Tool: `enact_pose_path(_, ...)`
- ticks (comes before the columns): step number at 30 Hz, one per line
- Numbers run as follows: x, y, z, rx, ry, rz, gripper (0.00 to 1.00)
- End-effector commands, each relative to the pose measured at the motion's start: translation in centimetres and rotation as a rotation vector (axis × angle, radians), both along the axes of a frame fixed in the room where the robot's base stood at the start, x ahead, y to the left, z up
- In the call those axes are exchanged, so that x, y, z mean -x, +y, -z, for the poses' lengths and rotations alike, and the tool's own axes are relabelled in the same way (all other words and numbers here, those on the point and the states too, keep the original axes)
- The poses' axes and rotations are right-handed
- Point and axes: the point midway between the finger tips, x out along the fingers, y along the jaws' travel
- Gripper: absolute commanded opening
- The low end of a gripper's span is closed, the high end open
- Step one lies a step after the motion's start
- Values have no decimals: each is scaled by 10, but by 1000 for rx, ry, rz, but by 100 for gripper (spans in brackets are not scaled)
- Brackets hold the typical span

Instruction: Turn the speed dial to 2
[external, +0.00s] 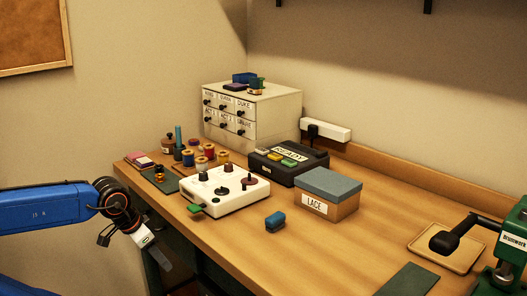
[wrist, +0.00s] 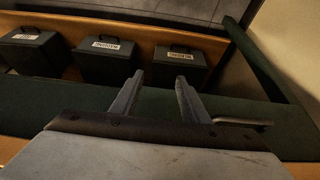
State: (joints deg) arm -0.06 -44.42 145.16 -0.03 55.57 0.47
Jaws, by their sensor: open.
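A white control box (external: 228,200) sits on the wooden table in the external view. It has dark knobs on top, one of them at the back left (external: 203,174), a dark red disc and a green tab at its front left. I cannot tell which knob is the speed dial, and no scale can be read. My gripper (external: 158,257) hangs off the table's left edge, low and apart from the box. In the wrist view my gripper (wrist: 158,79) is open, with nothing between its fingers. The control box is not in the wrist view.
The wrist view shows labelled dark boxes (wrist: 105,61) on a shelf.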

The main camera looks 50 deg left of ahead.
Motion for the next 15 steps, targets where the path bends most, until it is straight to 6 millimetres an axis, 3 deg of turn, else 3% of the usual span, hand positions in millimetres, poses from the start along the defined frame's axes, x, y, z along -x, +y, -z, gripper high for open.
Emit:
enact_pose_path(5, 3, -3, -24, -50, -6, 111, 41)
enact_pose_path(10, 7, -6, -67, -128, -6, 284, 41)
enact_pose_path(15, -3, -7, -111, -171, 21, 378, 41)
